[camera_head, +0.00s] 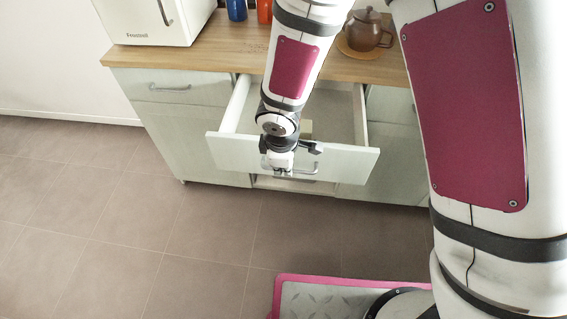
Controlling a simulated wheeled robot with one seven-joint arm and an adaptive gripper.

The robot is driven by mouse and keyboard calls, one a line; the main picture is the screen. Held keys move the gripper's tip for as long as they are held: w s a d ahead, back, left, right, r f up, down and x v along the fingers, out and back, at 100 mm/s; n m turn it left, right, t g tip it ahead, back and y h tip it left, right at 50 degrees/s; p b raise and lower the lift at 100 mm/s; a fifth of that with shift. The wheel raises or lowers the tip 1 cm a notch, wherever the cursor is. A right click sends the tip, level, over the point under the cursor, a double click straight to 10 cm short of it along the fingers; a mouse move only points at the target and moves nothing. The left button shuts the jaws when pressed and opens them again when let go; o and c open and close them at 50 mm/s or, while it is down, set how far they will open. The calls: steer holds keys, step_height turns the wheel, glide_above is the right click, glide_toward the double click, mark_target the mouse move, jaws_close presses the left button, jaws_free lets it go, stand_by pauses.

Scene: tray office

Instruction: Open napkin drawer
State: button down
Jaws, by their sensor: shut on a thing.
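The middle drawer (340,162) of the low cabinet is pulled well out from the front. Its pale front panel, side walls and part of its inside show. My gripper (280,171) is at the middle of the drawer front, shut on the drawer's bar handle (303,172). The wrist hides part of the handle and the top edge of the panel.
A closed drawer (180,88) is at the left, with another cabinet front (392,104) at the right. On the wooden top (225,52) stand a white microwave (150,30), a blue cup (237,9), an orange cup (265,11) and a brown teapot (368,32). The tiled floor (150,200) in front is clear.

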steer(key=c, duration=2)
jaws_free()
step_height(320, 180, up, 12)
steer(key=s, duration=0.2)
steer(key=shift+s, duration=0.15)
steer(key=shift+f, duration=0.1)
